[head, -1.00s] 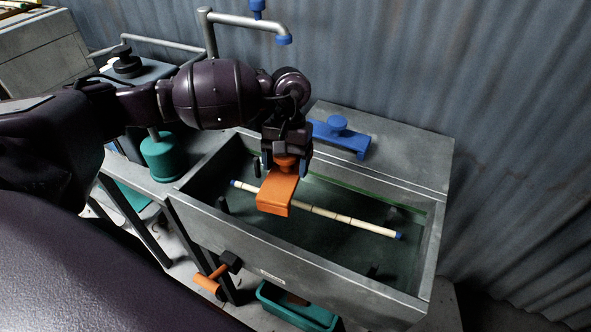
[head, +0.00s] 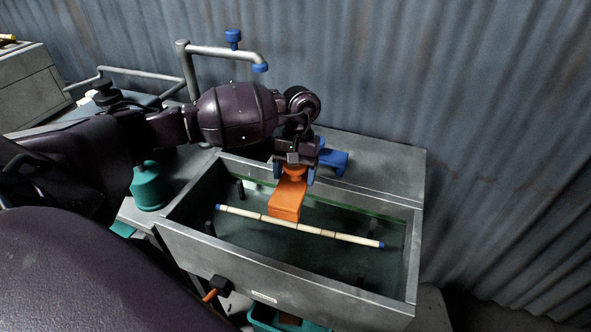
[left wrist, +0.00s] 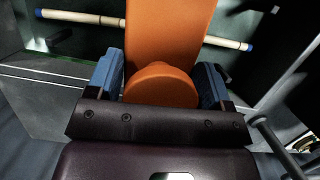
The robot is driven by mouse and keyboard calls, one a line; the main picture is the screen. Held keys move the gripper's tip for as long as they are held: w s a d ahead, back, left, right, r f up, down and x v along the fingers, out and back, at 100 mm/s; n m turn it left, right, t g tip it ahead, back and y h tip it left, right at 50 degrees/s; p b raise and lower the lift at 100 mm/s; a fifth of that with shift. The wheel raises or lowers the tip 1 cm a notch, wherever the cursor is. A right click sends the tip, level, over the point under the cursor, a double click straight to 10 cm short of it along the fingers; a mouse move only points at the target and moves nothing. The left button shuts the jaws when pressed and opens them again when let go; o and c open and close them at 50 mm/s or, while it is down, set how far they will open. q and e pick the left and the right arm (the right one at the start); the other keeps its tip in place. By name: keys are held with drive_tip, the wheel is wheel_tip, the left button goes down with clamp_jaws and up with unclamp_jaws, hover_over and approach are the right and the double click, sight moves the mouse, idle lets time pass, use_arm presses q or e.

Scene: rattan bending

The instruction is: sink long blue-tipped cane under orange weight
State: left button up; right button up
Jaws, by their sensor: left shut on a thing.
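The long pale cane with blue tips (head: 335,236) lies across the inside of the grey trough (head: 280,275), running from its left to its right front. The cane also shows in the left wrist view (left wrist: 85,17), crossing behind the weight. My left gripper (head: 294,174) is shut on the round knob of the orange weight (head: 286,203). In the left wrist view the blue fingers flank the knob (left wrist: 160,86). The weight's block hangs over the cane's middle and hides part of it; I cannot tell whether they touch. My right gripper is not in view.
A blue weight (head: 333,160) sits on the trough's back ledge, partly hidden by my gripper. A pipe with blue fittings (head: 225,50) rises behind. A teal bottle-like object (head: 149,187) stands left of the trough, and a teal bin (head: 270,318) is below. Dark posts stand inside the trough.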

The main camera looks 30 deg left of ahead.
use_arm(q)
wheel_tip(320, 180, down, 2)
drive_tip(key=shift+f, duration=0.2)
wheel_tip(320, 180, down, 2)
drive_tip(key=b, duration=0.7)
hover_over(295, 225)
wheel_tip(295, 225, down, 7)
drive_tip(key=shift+f, duration=0.1)
drive_tip(key=shift+f+b, duration=0.45)
drive_tip(key=shift+f, duration=0.55)
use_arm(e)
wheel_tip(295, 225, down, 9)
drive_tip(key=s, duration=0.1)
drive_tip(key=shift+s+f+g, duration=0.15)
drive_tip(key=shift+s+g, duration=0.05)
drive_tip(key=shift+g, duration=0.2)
use_arm(q)
drive_tip(key=shift+f, duration=0.15)
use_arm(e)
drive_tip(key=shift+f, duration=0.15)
use_arm(q)
drive_tip(key=shift+f+b, duration=0.35)
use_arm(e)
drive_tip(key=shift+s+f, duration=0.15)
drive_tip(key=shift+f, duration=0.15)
